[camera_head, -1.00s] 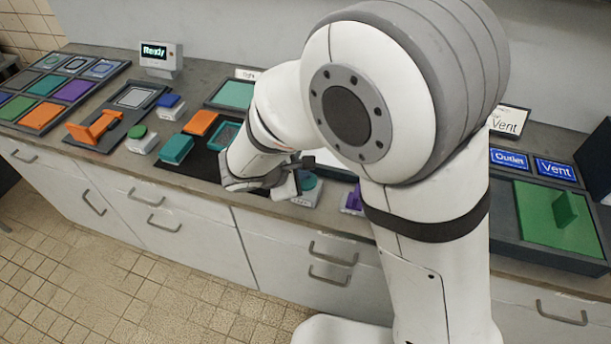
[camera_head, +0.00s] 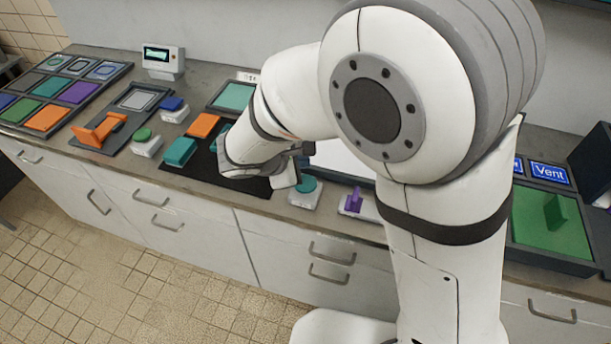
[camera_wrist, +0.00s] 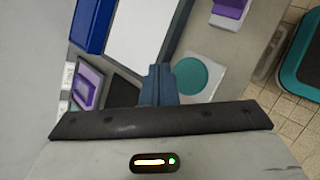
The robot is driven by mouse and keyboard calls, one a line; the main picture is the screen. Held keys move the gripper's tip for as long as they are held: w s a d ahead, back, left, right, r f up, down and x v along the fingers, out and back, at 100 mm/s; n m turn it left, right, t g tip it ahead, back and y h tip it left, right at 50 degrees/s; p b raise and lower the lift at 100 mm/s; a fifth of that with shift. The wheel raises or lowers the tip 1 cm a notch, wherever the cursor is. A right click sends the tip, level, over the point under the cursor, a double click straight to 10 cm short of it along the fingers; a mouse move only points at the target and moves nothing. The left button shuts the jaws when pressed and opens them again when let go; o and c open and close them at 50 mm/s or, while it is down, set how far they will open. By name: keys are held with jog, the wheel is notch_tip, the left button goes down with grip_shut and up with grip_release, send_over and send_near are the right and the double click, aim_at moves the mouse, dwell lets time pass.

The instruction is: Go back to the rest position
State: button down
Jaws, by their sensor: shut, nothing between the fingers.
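My gripper shows in the wrist view (camera_wrist: 157,85) with its blue-grey fingers together and nothing between them. It is above the counter, beside the round teal button (camera_wrist: 188,77) and near a white panel (camera_wrist: 140,30). In the head view my arm bends down to the counter, and my wrist hangs over the black mat (camera_head: 203,160), left of the teal button (camera_head: 307,184). The fingertips are hard to make out in the head view.
On the counter stand a teal block (camera_head: 181,151), an orange block (camera_head: 203,125), an orange handle (camera_head: 99,130), a green button (camera_head: 142,134), a blue button (camera_head: 172,103) and a purple piece (camera_head: 354,199). A small display box (camera_head: 163,61) stands behind. A green panel (camera_head: 545,228) is at right.

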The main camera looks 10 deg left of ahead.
jog(key=shift+r, duration=0.65)
jog(key=shift+d, duration=0.1)
jog(key=s+d+r+m+g, duration=0.1)
jog(key=d+r+m+g, duration=0.15)
jog(key=d+m, duration=0.45)
jog(key=s+d+r+m+g, duration=0.2)
jog(key=d+r+m, duration=0.1)
jog(key=d, duration=0.8)
jog(key=s+d+r+m+y, duration=0.4)
jog(key=s+d+m, duration=0.5)
jog(key=s+m, duration=0.1)
jog(key=shift+d+m, duration=0.35)
jog(key=shift+m, duration=0.25)
